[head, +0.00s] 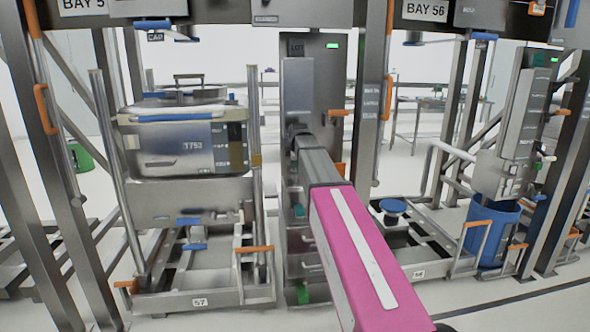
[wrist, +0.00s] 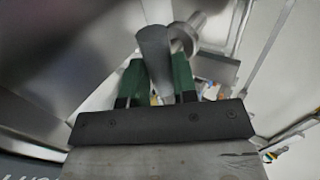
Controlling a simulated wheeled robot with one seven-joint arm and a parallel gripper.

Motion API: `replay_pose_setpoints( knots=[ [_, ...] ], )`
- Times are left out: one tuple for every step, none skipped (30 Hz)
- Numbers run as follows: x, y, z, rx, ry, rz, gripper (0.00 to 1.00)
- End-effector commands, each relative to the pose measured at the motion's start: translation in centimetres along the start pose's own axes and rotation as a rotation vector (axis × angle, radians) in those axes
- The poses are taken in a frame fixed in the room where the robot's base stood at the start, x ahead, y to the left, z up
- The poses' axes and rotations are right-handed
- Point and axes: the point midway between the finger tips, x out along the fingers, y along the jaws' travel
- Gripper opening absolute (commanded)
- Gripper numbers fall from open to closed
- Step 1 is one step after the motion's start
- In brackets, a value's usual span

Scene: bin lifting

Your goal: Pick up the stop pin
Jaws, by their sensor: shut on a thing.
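In the wrist view, my gripper (wrist: 157,65) has two green fingers shut on a grey, rounded piece that I take to be the stop pin (wrist: 153,45). The piece stands out beyond the fingertips. A shiny round collar with a short rod (wrist: 187,34) shows just behind it to the right; I cannot tell whether it belongs to the pin. In the head view, my arm reaches forward to the tall grey column between the bays. The fingers and the pin cannot be made out there.
A lidded steel bin (head: 172,140) sits in the left bay's lift frame, with uprights on both sides. A blue bucket (head: 490,232) stands in the right bay. Steel posts (head: 372,100) with orange handles stand close to my arm. Open floor shows at the lower right.

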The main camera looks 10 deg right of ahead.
Motion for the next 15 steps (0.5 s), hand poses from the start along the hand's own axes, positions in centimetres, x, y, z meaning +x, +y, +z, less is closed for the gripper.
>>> replay_pose_setpoints(
  knots=[
    [-0.7, 0.6, 0.0, 0.000, 0.000, 0.002, 0.00],
    [-1.1, 0.8, 0.0, 0.000, 0.000, 0.002, 0.00],
    [-1.6, 1.2, 0.0, 0.000, 0.000, 0.002, 0.00],
    [-2.0, 1.4, 0.0, 0.000, 0.000, 0.002, 0.00],
    [-2.4, 1.7, 0.0, 0.000, 0.000, 0.002, 0.00],
    [-2.8, 2.0, 0.0, 0.000, 0.000, 0.002, 0.00],
    [-3.2, 2.3, 0.0, 0.000, 0.000, 0.002, 0.00],
    [-3.6, 2.5, 0.0, 0.000, 0.000, 0.001, 0.00],
    [-4.1, 2.9, 0.0, 0.000, 0.000, 0.002, 0.00],
    [-4.5, 3.1, 0.0, 0.000, 0.000, 0.002, 0.00],
    [-4.9, 3.4, 0.0, 0.000, 0.000, 0.002, 0.00],
    [-5.4, 3.7, 0.0, 0.000, 0.000, 0.002, 0.00],
    [-5.8, 4.0, 0.0, 0.000, 0.000, 0.001, 0.00],
    [-6.2, 4.3, 0.0, 0.000, 0.000, 0.001, 0.00],
    [-6.7, 3.6, 0.0, 0.000, 0.000, 0.000, 0.00]
  ],
)
